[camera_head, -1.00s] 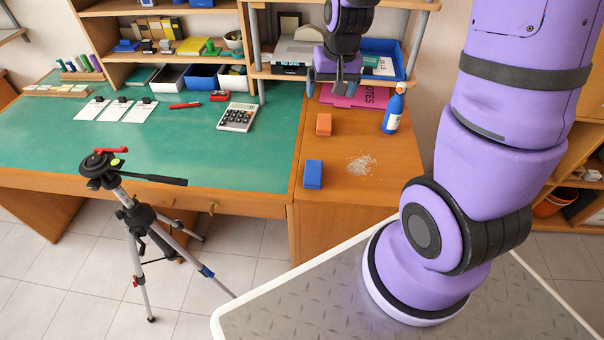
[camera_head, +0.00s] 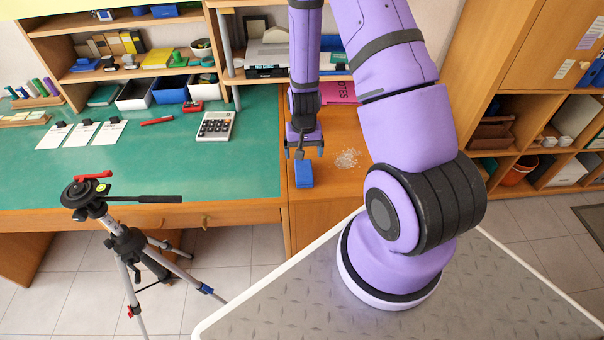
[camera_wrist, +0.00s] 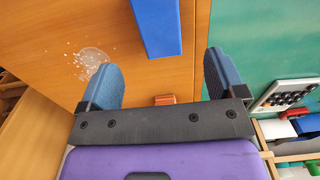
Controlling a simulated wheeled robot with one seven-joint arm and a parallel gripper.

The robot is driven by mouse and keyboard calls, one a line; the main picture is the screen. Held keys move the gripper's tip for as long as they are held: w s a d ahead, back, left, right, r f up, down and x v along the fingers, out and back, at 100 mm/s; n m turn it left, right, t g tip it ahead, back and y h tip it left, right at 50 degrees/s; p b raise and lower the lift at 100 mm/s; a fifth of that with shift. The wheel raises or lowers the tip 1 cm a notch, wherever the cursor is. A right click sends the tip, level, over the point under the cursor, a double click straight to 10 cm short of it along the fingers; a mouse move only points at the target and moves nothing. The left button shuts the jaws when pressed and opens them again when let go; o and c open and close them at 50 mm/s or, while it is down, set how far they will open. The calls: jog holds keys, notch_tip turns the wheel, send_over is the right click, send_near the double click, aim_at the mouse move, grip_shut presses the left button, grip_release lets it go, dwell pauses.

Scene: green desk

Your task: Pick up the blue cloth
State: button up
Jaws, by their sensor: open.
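The blue cloth (camera_head: 304,173) looks like a folded, box-shaped blue piece near the front edge of the wooden desk section. It also shows at the top of the wrist view (camera_wrist: 157,26), partly cut off by the frame edge. My gripper (camera_head: 304,152) is just behind and above it in the head view, fingers pointing down. In the wrist view the two blue-padded fingers (camera_wrist: 165,65) are spread wide with nothing between them. The cloth lies ahead of the fingertips, apart from them.
White crumbs (camera_head: 347,159) lie on the wood to the right of the cloth. An orange block (camera_wrist: 165,99) shows near the gripper base in the wrist view. A calculator (camera_head: 215,126) sits on the green desktop. A tripod (camera_head: 120,235) stands before the desk.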

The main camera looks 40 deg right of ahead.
aim_at(304, 169)
jog(key=shift+f, duration=4.5)
jog(key=c, duration=1.1)
jog(key=shift+s+r, duration=0.1)
jog(key=shift+r, duration=4.9)
